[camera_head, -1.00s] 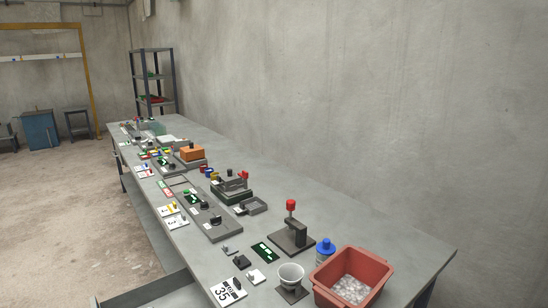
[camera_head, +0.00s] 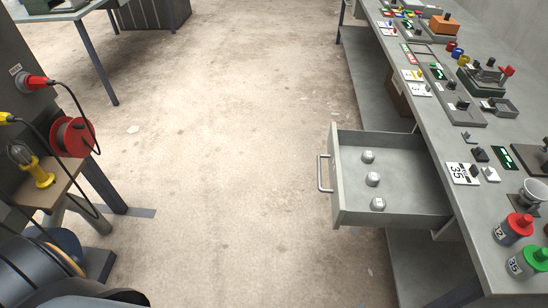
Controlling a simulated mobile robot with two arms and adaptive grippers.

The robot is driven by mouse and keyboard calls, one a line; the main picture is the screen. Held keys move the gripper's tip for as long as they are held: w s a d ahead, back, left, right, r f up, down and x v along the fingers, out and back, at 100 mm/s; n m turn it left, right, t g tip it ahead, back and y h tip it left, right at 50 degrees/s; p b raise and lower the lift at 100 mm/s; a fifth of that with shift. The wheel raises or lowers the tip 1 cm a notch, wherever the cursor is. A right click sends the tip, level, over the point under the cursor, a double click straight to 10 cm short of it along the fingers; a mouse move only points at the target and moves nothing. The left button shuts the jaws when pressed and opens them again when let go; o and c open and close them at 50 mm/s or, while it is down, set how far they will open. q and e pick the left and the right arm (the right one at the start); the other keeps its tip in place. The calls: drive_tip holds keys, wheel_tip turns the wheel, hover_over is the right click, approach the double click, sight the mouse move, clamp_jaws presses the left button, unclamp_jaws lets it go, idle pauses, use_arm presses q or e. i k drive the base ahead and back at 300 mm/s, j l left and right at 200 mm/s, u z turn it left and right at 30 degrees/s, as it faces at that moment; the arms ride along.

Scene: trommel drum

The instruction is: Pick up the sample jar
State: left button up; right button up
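Two lidded jars stand at the front right of the bench in the head view. One jar has a red lid (camera_head: 514,229). The jar with a green lid (camera_head: 527,263) bears a label that seems to read 35. A white card marked 35 (camera_head: 462,174) lies on the bench to their left. Three small silver round pieces, (camera_head: 373,179) the middle one, sit in the open drawer; whether they are jars or weights I cannot tell. Neither of my grippers is in view.
The grey drawer (camera_head: 341,203) juts out from the bench (camera_head: 470,215) over the floor. A funnel-like cup (camera_head: 535,192) stands at the right edge. A red cable reel (camera_head: 72,137) and yellow lamp (camera_head: 36,168) are at left. The middle floor is clear.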

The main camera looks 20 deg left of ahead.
sight(515, 265)
drive_tip(key=j+u, duration=0.1)
drive_tip(key=z, duration=1.45)
